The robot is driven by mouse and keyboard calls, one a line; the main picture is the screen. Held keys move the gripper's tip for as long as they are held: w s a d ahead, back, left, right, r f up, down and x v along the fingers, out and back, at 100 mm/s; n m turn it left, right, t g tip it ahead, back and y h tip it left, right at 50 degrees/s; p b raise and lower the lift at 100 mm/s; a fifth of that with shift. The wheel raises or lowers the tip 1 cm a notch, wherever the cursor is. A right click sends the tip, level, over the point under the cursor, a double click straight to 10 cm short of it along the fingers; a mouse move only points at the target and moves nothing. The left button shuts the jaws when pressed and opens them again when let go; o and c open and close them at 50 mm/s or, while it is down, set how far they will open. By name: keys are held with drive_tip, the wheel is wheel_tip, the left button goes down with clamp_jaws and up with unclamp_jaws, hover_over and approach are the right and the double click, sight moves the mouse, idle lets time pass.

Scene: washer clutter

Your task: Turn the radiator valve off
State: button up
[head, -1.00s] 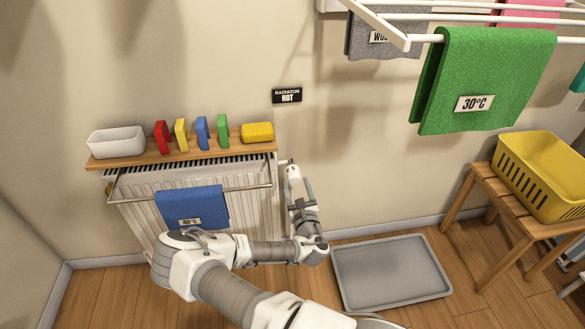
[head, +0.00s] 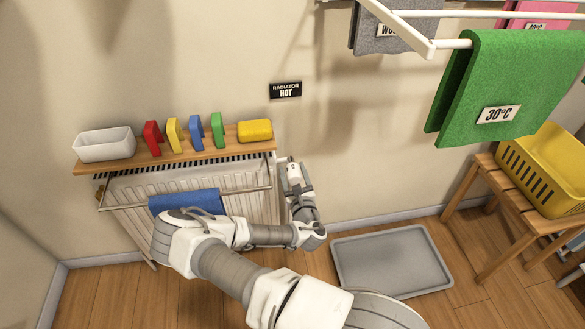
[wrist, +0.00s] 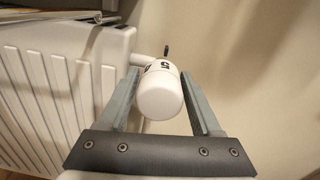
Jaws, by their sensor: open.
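The radiator valve is a white rounded knob with a black "5" and a small dark pointer beyond it. It shows in the wrist view (wrist: 160,95) and beside the radiator's right end in the head view (head: 293,172). My gripper (wrist: 162,82) is open, with one finger on each side of the knob. Whether either finger touches it is unclear. In the head view my gripper (head: 297,188) is at the valve, partly covering it. The white radiator (head: 240,205) is to the left. A wall sign (head: 285,90) reads "RADIATOR HOT".
A wooden shelf (head: 222,155) above the radiator holds a white bin (head: 104,145), several coloured blocks and a yellow block (head: 255,131). A blue towel (head: 185,201) hangs in front. A grey tray (head: 390,262) lies on the floor. A drying rack with towels is upper right.

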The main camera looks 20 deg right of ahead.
idle(0.3)
clamp_jaws()
